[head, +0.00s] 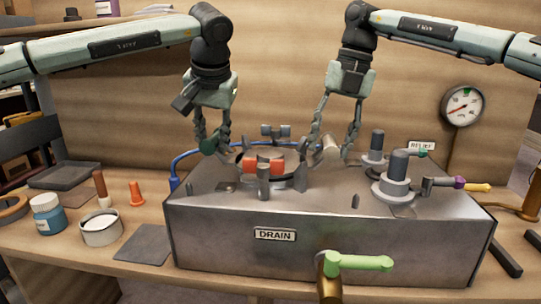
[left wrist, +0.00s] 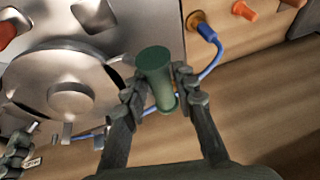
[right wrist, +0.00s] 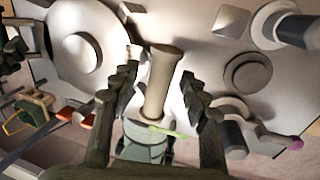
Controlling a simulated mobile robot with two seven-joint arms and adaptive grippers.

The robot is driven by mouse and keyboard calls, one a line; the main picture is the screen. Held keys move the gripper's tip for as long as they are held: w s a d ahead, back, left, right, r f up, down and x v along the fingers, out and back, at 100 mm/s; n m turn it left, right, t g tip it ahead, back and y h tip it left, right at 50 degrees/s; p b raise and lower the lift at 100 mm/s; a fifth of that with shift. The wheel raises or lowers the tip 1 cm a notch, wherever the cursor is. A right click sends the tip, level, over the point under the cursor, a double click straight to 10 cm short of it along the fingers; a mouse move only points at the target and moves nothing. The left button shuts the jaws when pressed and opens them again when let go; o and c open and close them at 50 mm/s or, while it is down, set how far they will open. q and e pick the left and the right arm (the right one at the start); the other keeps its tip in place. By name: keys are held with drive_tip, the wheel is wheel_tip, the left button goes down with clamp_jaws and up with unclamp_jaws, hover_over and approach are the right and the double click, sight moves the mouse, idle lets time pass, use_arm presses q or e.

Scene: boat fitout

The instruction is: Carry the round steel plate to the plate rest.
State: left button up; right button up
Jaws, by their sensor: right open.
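The round steel plate (head: 288,159) lies on top of the steel box (head: 330,215); it also shows in the left wrist view (left wrist: 40,82) and the right wrist view (right wrist: 105,30). A dark green handle (left wrist: 154,75) stands at its left side and a tan handle (right wrist: 162,80) at its right. My left gripper (head: 214,142) has its fingers closed against both sides of the green handle. My right gripper (head: 332,145) is open, with its fingers on either side of the tan handle and small gaps between. I cannot tell which thing is the plate rest.
Red blocks (head: 263,165) and upright lugs stand around the plate. Capped posts (head: 397,175) stand to its right. A green-levered valve (head: 358,262) juts out in front. A blue jar (head: 47,215), a tin (head: 101,230) and a dark tray (head: 64,176) are on the bench at left.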

use_arm(q)
drive_tip(key=shift+w+a+f, duration=0.1)
drive_tip(key=shift+w+f, duration=0.1)
drive_tip(key=shift+f, duration=0.2)
use_arm(e)
drive_tip(key=shift+a+f, duration=0.1)
drive_tip(key=shift+f, duration=0.35)
use_arm(q)
clamp_jaws()
use_arm(e)
drive_tip(key=c, duration=0.7)
clamp_jaws()
